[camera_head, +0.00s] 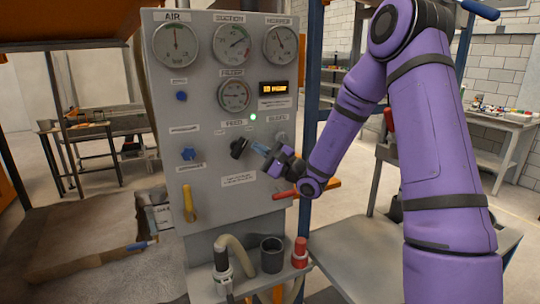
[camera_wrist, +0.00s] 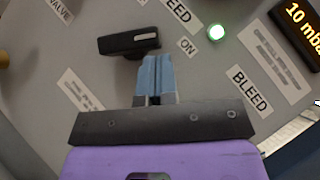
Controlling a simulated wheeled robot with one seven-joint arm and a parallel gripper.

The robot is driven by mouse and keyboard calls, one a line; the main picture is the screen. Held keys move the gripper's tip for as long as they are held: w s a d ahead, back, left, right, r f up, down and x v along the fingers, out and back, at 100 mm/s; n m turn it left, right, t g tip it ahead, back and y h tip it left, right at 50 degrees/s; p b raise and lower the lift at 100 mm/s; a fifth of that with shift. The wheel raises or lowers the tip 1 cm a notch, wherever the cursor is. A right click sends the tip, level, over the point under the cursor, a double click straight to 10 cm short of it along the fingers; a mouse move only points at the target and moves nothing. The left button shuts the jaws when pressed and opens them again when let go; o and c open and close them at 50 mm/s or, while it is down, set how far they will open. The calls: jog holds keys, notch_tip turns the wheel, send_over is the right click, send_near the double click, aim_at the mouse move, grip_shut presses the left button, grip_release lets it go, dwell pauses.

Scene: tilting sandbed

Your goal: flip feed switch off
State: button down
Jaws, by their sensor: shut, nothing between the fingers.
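The feed switch, a black bar-shaped knob (camera_head: 239,148), sits on the grey control panel below the feed label. In the wrist view the same knob (camera_wrist: 130,43) has a white mark at its right end, which points toward the ON label (camera_wrist: 187,46). My gripper (camera_head: 257,149) is just right of the knob in the head view. In the wrist view its blue fingers (camera_wrist: 155,66) are together and empty, with the tips beside the knob's lower edge near its right end. I cannot tell whether they touch it.
A green lamp (camera_head: 253,117) is lit above the switch. Several gauges, a lit display (camera_head: 274,87), blue knobs (camera_head: 188,154) and a yellow lever (camera_head: 188,204) are on the panel. A red-handled lever (camera_head: 286,194) is below my gripper. A hose (camera_head: 237,252) and black cup (camera_head: 271,255) stand lower down.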

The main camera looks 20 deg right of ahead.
jog(key=shift+a+r, duration=0.25)
jog(key=shift+a, duration=0.1)
jog(key=shift+a+r+n+g, duration=0.1)
jog(key=shift+r+n+g, duration=0.2)
jog(key=shift+n+g, duration=0.35)
jog(key=shift+r+n+g, duration=0.25)
jog(key=shift+n+g, duration=0.3)
jog(key=shift+n, duration=0.2)
jog(key=n+g, duration=0.1)
jog(key=a+r+n+g+h, duration=0.1)
jog(key=n, duration=0.1)
jog(key=shift+r, duration=0.3)
jog(key=n+g+h, duration=0.1)
jog(key=a+r+n+g+h, duration=0.1)
jog(key=shift+a+n, duration=0.1)
jog(key=shift+n, duration=0.3)
jog(key=shift+a+r+n+g+h, duration=0.1)
jog(key=shift+a+n+g+h, duration=0.2)
jog(key=shift+h, duration=0.3)
jog(key=shift+a+r+n+g+h, duration=0.1)
jog(key=shift+a+n+g+h, duration=0.15)
jog(key=shift+n+h, duration=0.25)
jog(key=shift+f, duration=0.1)
